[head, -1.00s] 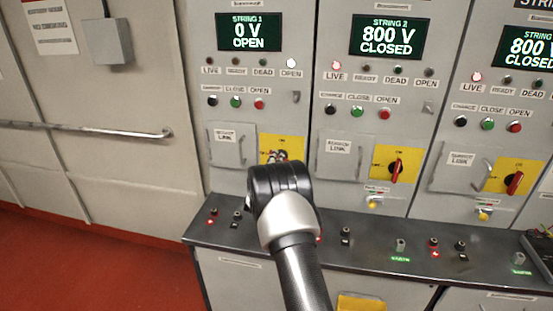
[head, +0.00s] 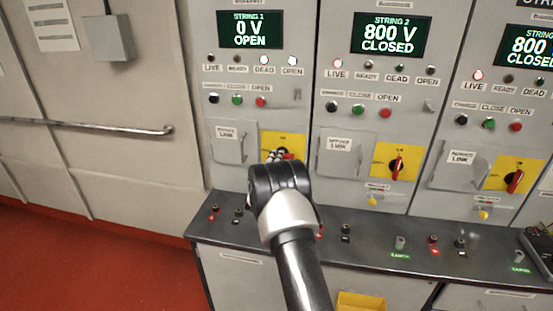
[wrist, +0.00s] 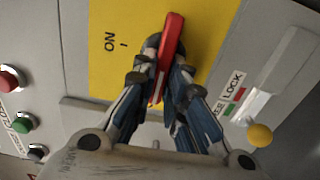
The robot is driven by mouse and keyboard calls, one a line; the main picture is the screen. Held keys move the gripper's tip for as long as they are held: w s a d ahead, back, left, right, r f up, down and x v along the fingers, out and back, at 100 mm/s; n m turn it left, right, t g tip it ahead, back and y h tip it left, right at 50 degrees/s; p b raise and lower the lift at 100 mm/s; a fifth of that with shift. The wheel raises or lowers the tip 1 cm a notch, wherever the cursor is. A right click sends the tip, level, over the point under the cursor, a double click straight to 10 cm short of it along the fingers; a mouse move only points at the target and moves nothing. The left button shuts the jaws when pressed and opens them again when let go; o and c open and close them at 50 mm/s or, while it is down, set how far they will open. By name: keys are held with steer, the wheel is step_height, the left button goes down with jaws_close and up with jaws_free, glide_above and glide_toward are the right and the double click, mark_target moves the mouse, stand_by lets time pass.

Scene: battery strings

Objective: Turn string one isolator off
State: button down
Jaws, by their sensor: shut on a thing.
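The string one isolator is a red handle (wrist: 171,45) on a yellow plate (head: 270,141). In the wrist view its plate (wrist: 118,75) carries an ON mark. The handle lies roughly crosswise to the direction of that mark, slightly tilted. The OFF mark is hidden. My gripper (wrist: 160,80) is shut on the handle, with fingers on both sides. In the head view my wrist hides most of the handle. The string one display (head: 250,30) reads 0 V OPEN, and its DEAD lamp (head: 264,59) and OPEN lamp (head: 292,60) are lit.
The string two isolator (head: 397,167) stands upright on its own plate, under a display (head: 391,35) reading 800 V CLOSED. A yellow lock knob (wrist: 260,134) is near my fingers. A dark ledge (head: 375,245) with terminals runs below. Push buttons (wrist: 10,79) sit above the isolator.

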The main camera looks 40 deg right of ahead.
stand_by(0.3)
steer(key=c, duration=1.6)
jaws_free()
steer(key=v, duration=1.2)
